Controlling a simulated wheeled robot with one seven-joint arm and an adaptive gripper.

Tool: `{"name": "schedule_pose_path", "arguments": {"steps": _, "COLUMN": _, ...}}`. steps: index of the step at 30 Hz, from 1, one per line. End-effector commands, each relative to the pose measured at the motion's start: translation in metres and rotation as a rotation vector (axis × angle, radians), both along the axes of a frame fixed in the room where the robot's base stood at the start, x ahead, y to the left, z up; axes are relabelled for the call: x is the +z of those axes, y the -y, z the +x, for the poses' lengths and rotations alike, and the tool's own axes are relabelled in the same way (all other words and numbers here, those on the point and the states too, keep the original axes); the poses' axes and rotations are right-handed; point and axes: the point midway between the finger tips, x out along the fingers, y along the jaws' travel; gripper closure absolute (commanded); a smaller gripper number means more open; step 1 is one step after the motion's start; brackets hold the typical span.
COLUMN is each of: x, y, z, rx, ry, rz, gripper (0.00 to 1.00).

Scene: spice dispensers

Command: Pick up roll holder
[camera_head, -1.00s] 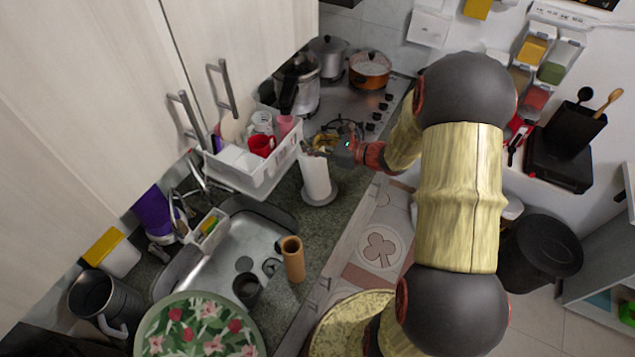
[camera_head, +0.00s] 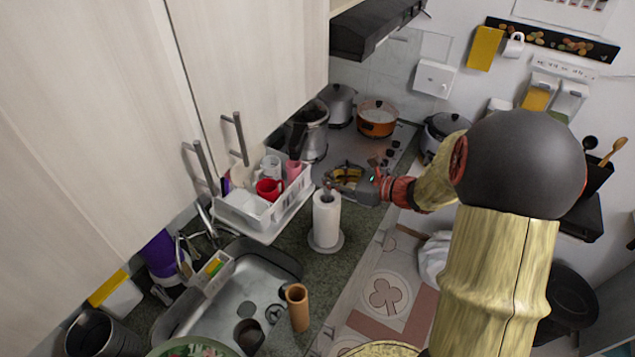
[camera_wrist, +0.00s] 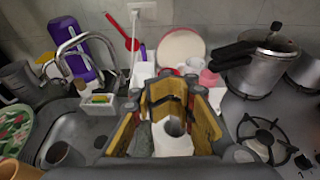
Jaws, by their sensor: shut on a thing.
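The roll holder (camera_head: 326,222) is an upright white paper roll on a round grey base. In the head view it is on or just above the dark counter, right of the dish rack; I cannot tell if its base touches. My gripper (camera_head: 330,183) is at its top end, reaching in from the right. In the wrist view the roll (camera_wrist: 173,140) shows between the yellow-padded fingers of my gripper (camera_wrist: 168,105), which is shut on the holder's top. The exact contact is partly hidden.
A white dish rack (camera_head: 262,218) with cups stands close left of the holder. The sink (camera_head: 235,290) and a brown cylinder (camera_head: 298,307) are nearer. The stove with an orange pot (camera_head: 377,120) and a pressure cooker (camera_wrist: 265,62) lies beyond. Cabinets (camera_head: 245,70) overhang the left.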

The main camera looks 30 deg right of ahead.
Motion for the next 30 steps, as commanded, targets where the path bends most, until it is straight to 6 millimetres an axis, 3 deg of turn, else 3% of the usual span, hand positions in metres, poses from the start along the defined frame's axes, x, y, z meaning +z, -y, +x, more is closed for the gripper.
{"name": "schedule_pose_path", "arguments": {"steps": 1, "x": 0.012, "y": 0.004, "z": -0.007, "rx": -0.002, "ry": 0.004, "rz": -0.004, "gripper": 1.00}}
{"name": "schedule_pose_path", "arguments": {"steps": 9, "x": 0.032, "y": 0.021, "z": -0.055, "rx": -0.004, "ry": 0.003, "rz": -0.002, "gripper": 1.00}}
{"name": "schedule_pose_path", "arguments": {"steps": 15, "x": 0.042, "y": 0.029, "z": -0.077, "rx": -0.003, "ry": 0.001, "rz": 0.000, "gripper": 1.00}}
{"name": "schedule_pose_path", "arguments": {"steps": 30, "x": 0.047, "y": 0.032, "z": -0.091, "rx": 0.001, "ry": 0.000, "rz": -0.001, "gripper": 1.00}}
